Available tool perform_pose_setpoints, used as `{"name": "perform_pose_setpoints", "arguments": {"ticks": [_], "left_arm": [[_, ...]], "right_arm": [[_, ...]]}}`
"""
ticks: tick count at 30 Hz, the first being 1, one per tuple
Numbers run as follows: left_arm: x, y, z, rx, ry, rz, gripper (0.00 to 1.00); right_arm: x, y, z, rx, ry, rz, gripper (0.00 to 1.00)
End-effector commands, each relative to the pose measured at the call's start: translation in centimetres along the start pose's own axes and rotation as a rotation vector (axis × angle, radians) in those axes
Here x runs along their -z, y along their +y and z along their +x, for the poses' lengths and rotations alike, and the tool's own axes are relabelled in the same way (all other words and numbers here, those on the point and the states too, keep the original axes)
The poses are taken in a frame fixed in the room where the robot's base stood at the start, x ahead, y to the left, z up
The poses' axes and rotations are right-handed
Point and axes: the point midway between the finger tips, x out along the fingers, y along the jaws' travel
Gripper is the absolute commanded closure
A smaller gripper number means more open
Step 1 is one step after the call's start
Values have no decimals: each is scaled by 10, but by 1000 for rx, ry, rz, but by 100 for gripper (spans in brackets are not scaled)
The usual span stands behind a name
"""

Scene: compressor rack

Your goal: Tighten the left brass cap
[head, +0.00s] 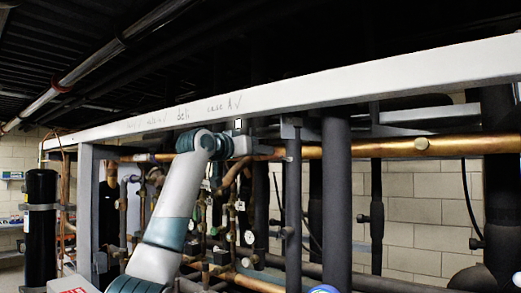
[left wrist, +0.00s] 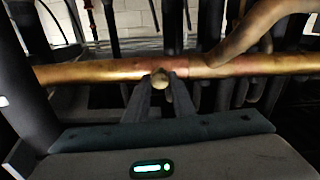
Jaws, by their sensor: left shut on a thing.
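The left brass cap (left wrist: 159,80) is a small round knob on the front of a horizontal copper pipe (left wrist: 100,72). In the left wrist view my left gripper (left wrist: 160,84) is shut on it, with a finger on each side. In the head view my left gripper (head: 268,150) reaches the copper pipe (head: 350,146) from the left, just below the white beam, and hides the left cap. A second brass cap (head: 421,143) sits on the same pipe further right, with nothing touching it. My right gripper is not in view.
A long white beam (head: 330,92) with handwriting runs just above the pipe. Dark insulated vertical pipes (head: 337,200) stand close to the right of my left arm. Gauges and valves (head: 222,255) crowd the space below. A black cylinder (head: 40,215) stands at the far left.

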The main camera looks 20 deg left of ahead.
Motion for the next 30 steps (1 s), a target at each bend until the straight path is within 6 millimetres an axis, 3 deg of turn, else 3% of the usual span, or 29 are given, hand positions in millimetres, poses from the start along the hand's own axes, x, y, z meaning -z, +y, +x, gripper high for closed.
{"name": "perform_pose_setpoints", "arguments": {"ticks": [18,30], "left_arm": [[-7,-1,2,-2,-14,567,100],[-7,-1,2,-4,-14,760,100]], "right_arm": [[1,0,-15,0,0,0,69],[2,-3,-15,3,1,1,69]]}}
